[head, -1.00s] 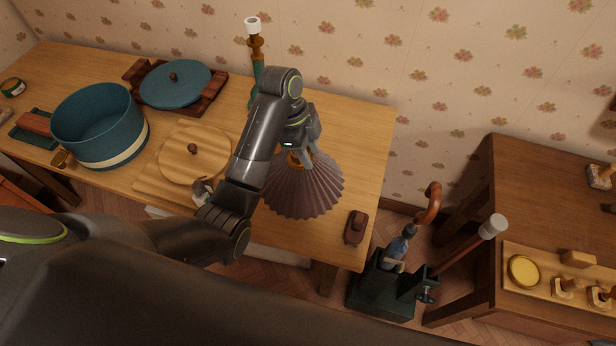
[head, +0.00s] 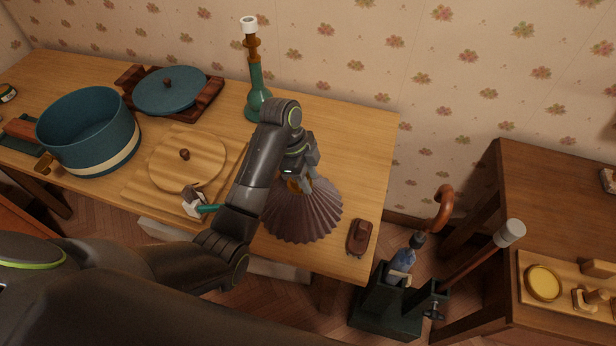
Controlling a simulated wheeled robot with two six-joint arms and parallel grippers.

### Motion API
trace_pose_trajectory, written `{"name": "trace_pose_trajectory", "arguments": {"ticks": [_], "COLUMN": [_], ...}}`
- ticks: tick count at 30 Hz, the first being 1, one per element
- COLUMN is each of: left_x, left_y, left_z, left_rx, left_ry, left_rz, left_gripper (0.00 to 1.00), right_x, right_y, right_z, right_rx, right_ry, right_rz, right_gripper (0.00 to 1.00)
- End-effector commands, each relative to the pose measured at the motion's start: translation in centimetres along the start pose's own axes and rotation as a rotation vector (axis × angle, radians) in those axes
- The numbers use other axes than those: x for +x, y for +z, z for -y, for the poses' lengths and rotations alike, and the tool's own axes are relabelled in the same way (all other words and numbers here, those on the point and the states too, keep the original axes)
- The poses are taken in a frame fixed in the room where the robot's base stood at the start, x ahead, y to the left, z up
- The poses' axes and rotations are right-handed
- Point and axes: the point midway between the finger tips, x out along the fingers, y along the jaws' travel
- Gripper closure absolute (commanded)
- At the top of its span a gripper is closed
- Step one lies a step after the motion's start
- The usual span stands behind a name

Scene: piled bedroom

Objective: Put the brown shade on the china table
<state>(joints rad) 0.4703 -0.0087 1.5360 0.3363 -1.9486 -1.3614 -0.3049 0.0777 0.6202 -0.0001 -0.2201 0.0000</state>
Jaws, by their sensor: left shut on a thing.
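The brown shade (head: 303,213) is a pleated cone, wide end down, over the front right part of the light wood table (head: 350,150). My left gripper (head: 299,178) is shut on its narrow top from above. I cannot tell whether the shade's rim touches the table. The green lamp base (head: 257,90) stands upright and bare behind my left arm. Nothing in view clearly marks which table is the china table. My right gripper is not in view.
A blue pot (head: 88,130), a blue lid (head: 165,93) on a dark wood stand and a round wooden lid (head: 187,165) fill the table's left. A brown toy-like piece (head: 360,238) lies close right of the shade. A dark rack (head: 385,305) stands before the brown table (head: 540,190).

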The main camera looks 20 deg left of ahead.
Motion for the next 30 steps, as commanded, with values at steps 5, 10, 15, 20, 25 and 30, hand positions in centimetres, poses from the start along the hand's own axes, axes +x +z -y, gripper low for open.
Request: {"name": "trace_pose_trajectory", "arguments": {"ticks": [5, 10, 15, 20, 25, 30], "left_x": [0.1, 0.2, 0.2, 0.2, -1.3, -4.5], "left_y": [0.0, 0.1, 0.1, 0.1, 0.0, -0.1], "left_z": [0.0, 0.0, 0.0, 0.0, 0.1, 0.0], "left_rx": [0.0, -0.001, -0.001, -0.001, 0.0, -0.002], "left_ry": [0.0, 0.0, 0.0, 0.0, -0.004, 0.0], "left_rz": [0.0, 0.0, 0.0, 0.0, 0.002, 0.002], "left_gripper": [0.91, 0.5, 0.42, 0.42, 0.42, 0.42], "right_x": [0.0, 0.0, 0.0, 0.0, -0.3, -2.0], "right_y": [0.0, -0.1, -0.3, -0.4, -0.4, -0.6], "right_z": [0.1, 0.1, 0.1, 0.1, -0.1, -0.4], "right_rx": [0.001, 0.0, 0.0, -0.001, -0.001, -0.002], "right_ry": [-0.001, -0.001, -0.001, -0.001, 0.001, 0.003], "right_rz": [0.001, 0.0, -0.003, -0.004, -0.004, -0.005], "right_gripper": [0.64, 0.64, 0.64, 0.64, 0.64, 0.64]}}
